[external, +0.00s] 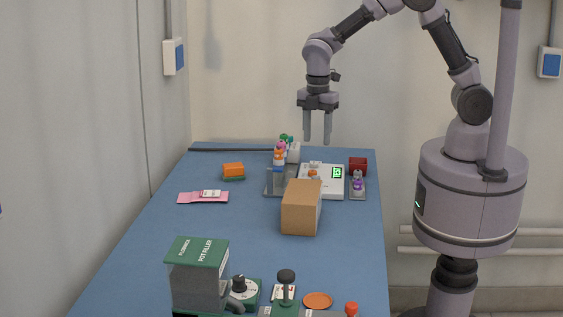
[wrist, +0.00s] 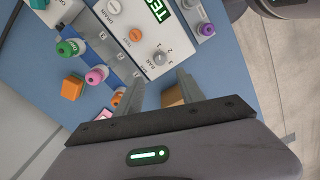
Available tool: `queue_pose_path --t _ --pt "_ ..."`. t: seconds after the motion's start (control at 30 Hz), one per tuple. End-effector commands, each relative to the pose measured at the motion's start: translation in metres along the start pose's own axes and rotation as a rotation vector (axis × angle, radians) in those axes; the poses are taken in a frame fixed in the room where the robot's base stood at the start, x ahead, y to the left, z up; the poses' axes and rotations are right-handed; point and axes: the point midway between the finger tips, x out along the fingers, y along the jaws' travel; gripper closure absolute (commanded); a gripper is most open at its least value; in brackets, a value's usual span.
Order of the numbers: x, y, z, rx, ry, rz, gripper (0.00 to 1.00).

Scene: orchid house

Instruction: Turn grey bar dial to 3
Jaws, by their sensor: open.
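The grey bar dial (wrist: 160,58) is a small round knob on the white panel (wrist: 150,30) in the wrist view. Small numbers and a label are printed beside it; I cannot tell for sure which number it points at. In the external view the white panel (external: 322,188) stands on the blue table, and I cannot make out the grey dial there. My gripper (external: 317,141) is open and empty, pointing down above the far end of the table. In the wrist view the dial appears between and just beyond the open fingertips of my gripper (wrist: 159,75).
A brown box (external: 301,207) stands in front.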

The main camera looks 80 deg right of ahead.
Motion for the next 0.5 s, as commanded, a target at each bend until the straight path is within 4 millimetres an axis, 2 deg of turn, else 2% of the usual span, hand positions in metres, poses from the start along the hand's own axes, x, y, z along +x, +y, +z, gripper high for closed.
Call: queue_pose_path --t 0.03,0.2,0.33,0.5 --pt "0.023 -0.001 0.000 0.002 -0.001 -0.004 0.54" --pt "0.073 -0.001 0.000 0.002 0.000 -0.003 0.54" --pt "0.102 -0.001 0.000 0.003 0.000 -0.003 0.54" --pt "0.118 -0.001 0.000 0.003 0.001 0.000 0.54"
